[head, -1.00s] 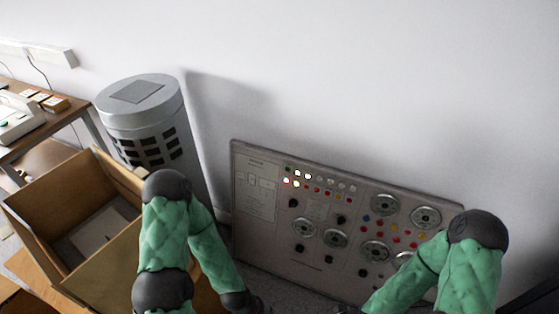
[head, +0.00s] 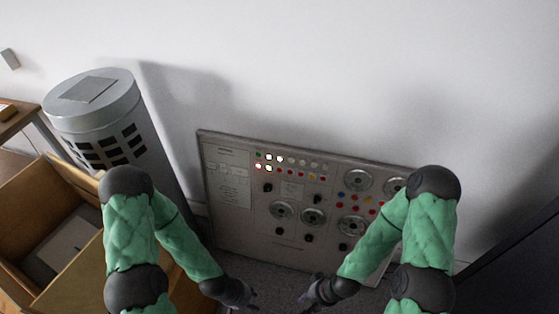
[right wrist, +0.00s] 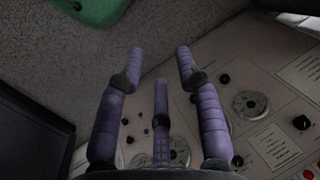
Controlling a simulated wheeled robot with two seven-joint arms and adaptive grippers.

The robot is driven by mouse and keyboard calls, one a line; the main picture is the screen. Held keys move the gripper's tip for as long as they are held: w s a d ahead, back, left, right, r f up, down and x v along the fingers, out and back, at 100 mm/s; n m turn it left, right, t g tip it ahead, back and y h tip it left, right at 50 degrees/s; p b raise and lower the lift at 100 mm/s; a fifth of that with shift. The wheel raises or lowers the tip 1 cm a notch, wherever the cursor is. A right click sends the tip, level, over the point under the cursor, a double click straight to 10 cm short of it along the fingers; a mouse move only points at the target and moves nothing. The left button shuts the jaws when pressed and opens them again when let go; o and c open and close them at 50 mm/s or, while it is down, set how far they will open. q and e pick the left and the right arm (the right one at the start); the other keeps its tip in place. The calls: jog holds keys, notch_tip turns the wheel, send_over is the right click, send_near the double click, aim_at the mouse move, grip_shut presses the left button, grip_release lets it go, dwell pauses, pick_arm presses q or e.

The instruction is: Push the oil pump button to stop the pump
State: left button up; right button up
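A grey control panel (head: 225,225) leans against the white wall in the head view. It has small lit lamps (head: 269,157), coloured buttons (head: 355,199), black knobs and round dials. The labels are too small to read, so I cannot tell which button is the oil pump's. My left gripper (head: 248,298) is low in front of the panel; its fingers are too small to judge. My right gripper (head: 305,299) is low in front of the panel, apart from its buttons. In the right wrist view its purple fingers (right wrist: 160,65) are spread and empty, with the panel (right wrist: 285,50) beyond them.
A grey cylinder with dark slots (head: 97,115) stands left of the panel. A table edge (head: 25,112) shows at far left. A dark object (head: 510,255) stands at the right edge.

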grip_shut()
dwell(1.0)
